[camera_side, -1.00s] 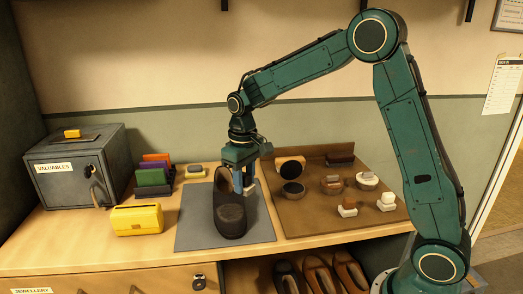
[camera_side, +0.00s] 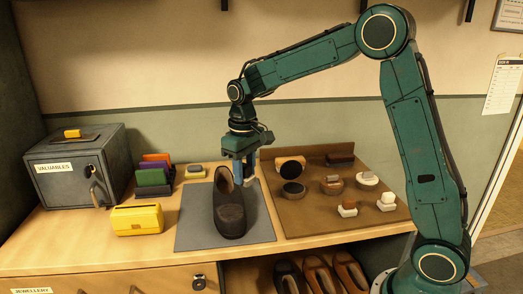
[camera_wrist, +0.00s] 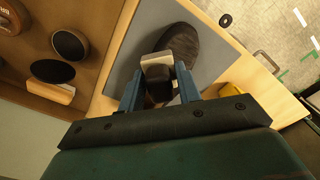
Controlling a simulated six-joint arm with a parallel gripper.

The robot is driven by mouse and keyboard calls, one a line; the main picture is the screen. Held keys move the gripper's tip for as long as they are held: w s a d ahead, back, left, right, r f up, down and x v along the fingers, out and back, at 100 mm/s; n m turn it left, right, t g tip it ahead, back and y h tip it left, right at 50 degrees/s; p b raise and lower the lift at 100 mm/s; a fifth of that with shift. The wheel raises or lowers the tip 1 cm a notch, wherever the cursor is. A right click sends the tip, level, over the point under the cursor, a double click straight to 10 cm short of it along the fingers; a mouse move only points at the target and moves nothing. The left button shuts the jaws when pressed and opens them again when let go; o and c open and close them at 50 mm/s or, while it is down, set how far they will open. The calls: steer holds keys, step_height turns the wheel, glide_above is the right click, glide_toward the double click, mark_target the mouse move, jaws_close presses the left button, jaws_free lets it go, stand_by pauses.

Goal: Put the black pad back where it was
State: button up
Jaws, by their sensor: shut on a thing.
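My gripper (camera_side: 243,172) is raised just above the grey mat (camera_side: 195,230), next to the right side of a dark shoe (camera_side: 230,212). In the wrist view its two blue fingers (camera_wrist: 160,74) are closed on a small black pad (camera_wrist: 157,77) with a pale block (camera_wrist: 158,63) at its far end. In the side view the pad is mostly hidden behind the fingers; its pale block (camera_side: 251,183) shows. The shoe stands on the mat, and its toe shows beyond the pad in the wrist view (camera_wrist: 187,40).
A brown tray (camera_side: 315,222) right of the mat holds several brushes and pads, including a round dark pad (camera_side: 293,189) and a white-based one (camera_side: 347,209). Left are a yellow holder (camera_side: 137,219), coloured holders (camera_side: 154,175) and a grey valuables box (camera_side: 75,165). Mat's front left is clear.

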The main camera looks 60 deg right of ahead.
steer(key=s+d+r+m, duration=0.4)
steer(key=s+d+m, duration=0.1)
steer(key=s+d, duration=0.1)
step_height(320, 180, up, 3)
steer(key=m, duration=0.4)
glide_above(305, 219)
step_height(305, 219, down, 20)
steer(key=shift+r, duration=0.1)
stand_by(0.7)
steer(key=o, duration=0.9)
step_height(305, 219, up, 12)
steer(key=shift+r, duration=0.1)
stand_by(0.5)
